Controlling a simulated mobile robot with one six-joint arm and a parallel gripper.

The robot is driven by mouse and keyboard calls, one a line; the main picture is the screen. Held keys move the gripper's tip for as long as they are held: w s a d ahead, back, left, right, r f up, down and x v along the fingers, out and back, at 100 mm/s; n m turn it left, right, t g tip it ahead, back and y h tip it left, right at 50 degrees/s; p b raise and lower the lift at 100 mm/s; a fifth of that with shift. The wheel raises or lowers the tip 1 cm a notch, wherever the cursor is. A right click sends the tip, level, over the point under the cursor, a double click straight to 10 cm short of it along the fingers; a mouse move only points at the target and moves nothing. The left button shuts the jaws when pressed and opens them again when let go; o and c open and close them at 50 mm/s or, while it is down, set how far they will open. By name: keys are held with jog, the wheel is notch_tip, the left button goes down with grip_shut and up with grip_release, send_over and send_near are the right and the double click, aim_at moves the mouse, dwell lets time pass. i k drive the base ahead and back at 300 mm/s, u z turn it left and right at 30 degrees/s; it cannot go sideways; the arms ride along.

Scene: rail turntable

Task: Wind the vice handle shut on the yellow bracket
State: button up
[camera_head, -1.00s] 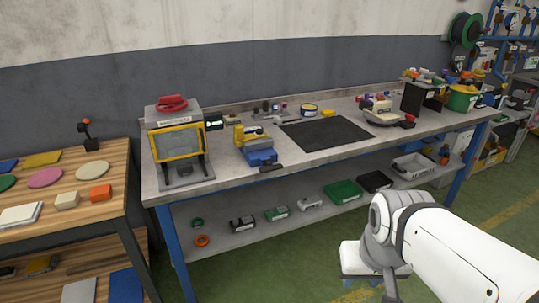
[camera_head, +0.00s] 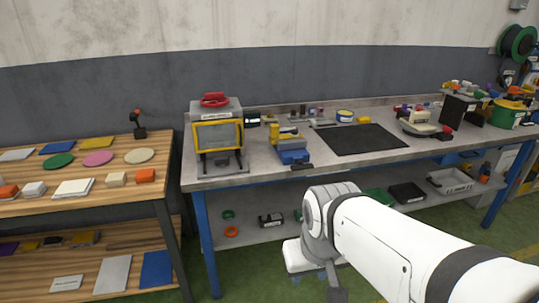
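The blue vice (camera_head: 294,157) sits near the front edge of the grey workbench, left of a black mat. The yellow bracket (camera_head: 285,134) shows at the top of the vice; how firmly the jaws hold it is too small to tell. The dark vice handle (camera_head: 301,166) shows at the front of the vice, by the bench edge. My white arm reaches in from the lower right, well short of the vice.
The workbench (camera_head: 260,167) carries a yellow-framed machine (camera_head: 217,135) left of the vice and a black mat (camera_head: 358,139) to its right. A wooden table (camera_head: 105,170) with coloured discs and blocks stands at the left. Green floor lies in front.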

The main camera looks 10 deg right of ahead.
aim_at(301, 166)
jog(key=z, duration=0.05)
jog(key=i, duration=1)
jog(key=u, duration=0.05)
